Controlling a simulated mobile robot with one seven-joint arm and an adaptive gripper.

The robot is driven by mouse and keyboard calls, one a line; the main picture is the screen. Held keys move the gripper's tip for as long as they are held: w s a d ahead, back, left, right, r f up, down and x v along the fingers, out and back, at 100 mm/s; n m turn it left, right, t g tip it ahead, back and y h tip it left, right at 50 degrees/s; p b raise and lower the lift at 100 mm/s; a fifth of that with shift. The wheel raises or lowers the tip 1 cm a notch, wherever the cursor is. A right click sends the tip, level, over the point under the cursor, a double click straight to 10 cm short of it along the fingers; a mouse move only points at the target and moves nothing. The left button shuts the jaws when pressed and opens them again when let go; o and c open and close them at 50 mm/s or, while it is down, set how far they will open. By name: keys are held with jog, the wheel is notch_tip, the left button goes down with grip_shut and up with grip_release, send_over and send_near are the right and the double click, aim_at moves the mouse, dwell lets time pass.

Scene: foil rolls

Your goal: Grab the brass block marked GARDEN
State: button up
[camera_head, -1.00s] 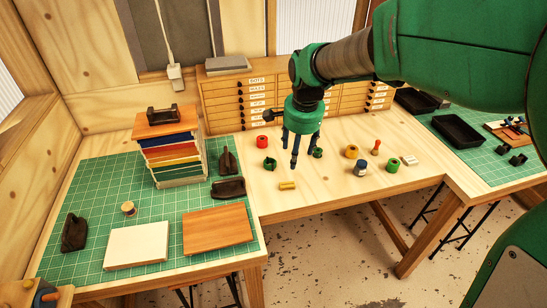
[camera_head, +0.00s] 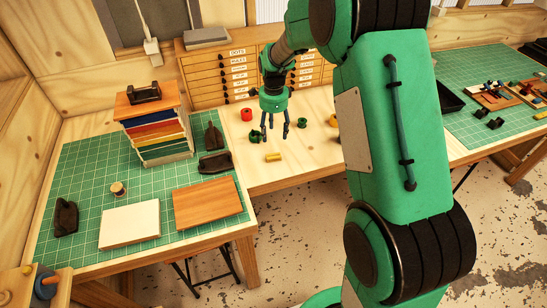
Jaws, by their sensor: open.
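A small brass-yellow block (camera_head: 274,157) lies on the bare wooden worktop, near its front edge. Any marking on it is too small to read, so I cannot tell whether it says GARDEN. My gripper (camera_head: 275,138) points down with its fingers spread, open and empty. Its fingertips appear just behind and above the block in the picture, apart from it.
A red roll (camera_head: 246,114) and dark green rolls (camera_head: 302,123) stand near my gripper. A drawer cabinet (camera_head: 205,82) stands behind. A stack of books (camera_head: 160,140) and dark iron tools (camera_head: 214,163) are to the left. My arm hides the worktop's right part.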

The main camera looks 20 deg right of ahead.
dwell(0.3)
send_over(274, 157)
jog(key=shift+w+a+f, duration=0.1)
jog(key=shift+f, duration=4.2)
jog(key=shift+f+b, duration=0.45)
jog(key=shift+f, duration=2.15)
grip_shut()
jog(key=shift+r, duration=0.15)
